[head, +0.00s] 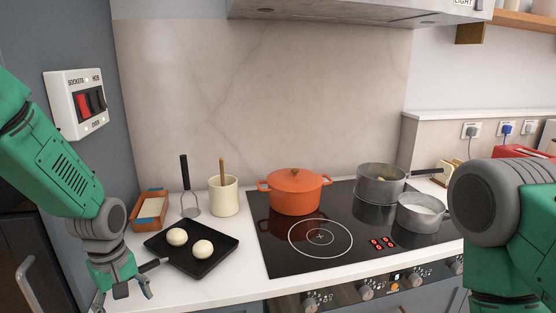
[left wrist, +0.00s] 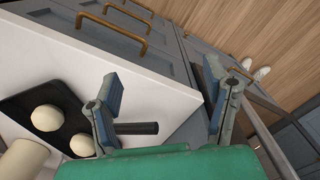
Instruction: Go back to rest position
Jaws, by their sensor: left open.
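My left gripper (head: 122,290) is open and empty at the counter's front left edge, its fingers pointing down. In the left wrist view the gripper (left wrist: 163,88) has its fingers spread wide, over the counter's edge and the floor. A black flat pan (head: 208,262) with two pale round dough balls lies just right of it in the head view. The pan's dark handle (left wrist: 138,128) shows near one finger in the left wrist view; I cannot tell whether they touch. My right arm (head: 500,205) is at the right of the head view; its gripper is out of frame.
An orange pot (head: 295,193) and two grey pans (head: 381,184) (head: 421,213) stand on the black hob (head: 320,262). A cream utensil jar (head: 223,197), a masher (head: 187,190) and a small orange box (head: 150,211) stand behind the black pan. A switch panel (head: 78,103) is on the left wall.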

